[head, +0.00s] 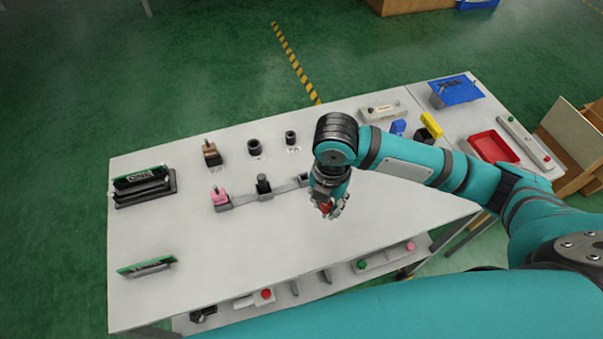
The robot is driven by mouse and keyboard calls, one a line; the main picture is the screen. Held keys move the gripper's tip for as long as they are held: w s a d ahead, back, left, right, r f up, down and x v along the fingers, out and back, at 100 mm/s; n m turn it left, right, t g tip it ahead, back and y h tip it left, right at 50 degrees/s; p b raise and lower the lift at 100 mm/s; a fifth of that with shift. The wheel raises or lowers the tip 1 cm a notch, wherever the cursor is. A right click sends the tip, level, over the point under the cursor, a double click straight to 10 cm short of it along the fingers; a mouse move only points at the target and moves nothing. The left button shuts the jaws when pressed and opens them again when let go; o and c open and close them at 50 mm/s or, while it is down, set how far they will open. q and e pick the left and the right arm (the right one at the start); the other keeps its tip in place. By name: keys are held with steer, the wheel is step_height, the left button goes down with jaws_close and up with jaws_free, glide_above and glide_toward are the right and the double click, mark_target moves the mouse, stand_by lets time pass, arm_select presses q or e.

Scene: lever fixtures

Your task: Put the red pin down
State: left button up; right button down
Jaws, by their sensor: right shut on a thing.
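My right gripper (328,210) points down above the white table (190,275), right of the middle. It is shut on the red pin (325,207), of which only a small red patch shows between the fingers. The fingers hide the rest of the pin, and I cannot tell whether its lower end touches the table. My left gripper is not in view.
A grey bar fixture (285,187) with a pink part (219,196) and a black part (263,185) lies left of the gripper. Green circuit boards stand at the table's left. A red tray (492,147) and a yellow part (431,124) are right. The front middle is clear.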

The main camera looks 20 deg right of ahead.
steer(key=w+f+p, duration=0.1)
steer(key=w, duration=0.3)
steer(key=w+f+p, duration=0.1)
steer(key=w, duration=0.4)
steer(key=w+f+p, duration=0.1)
steer(key=w+f, duration=0.1)
steer(key=w, duration=0.2)
steer(key=shift+w+a+p, duration=0.2)
steer(key=shift+a+p, duration=0.1)
steer(key=shift+a, duration=0.1)
steer(key=shift+f, duration=0.35)
steer(key=shift+f, duration=0.15)
steer(key=c, duration=1.1)
jaws_free()
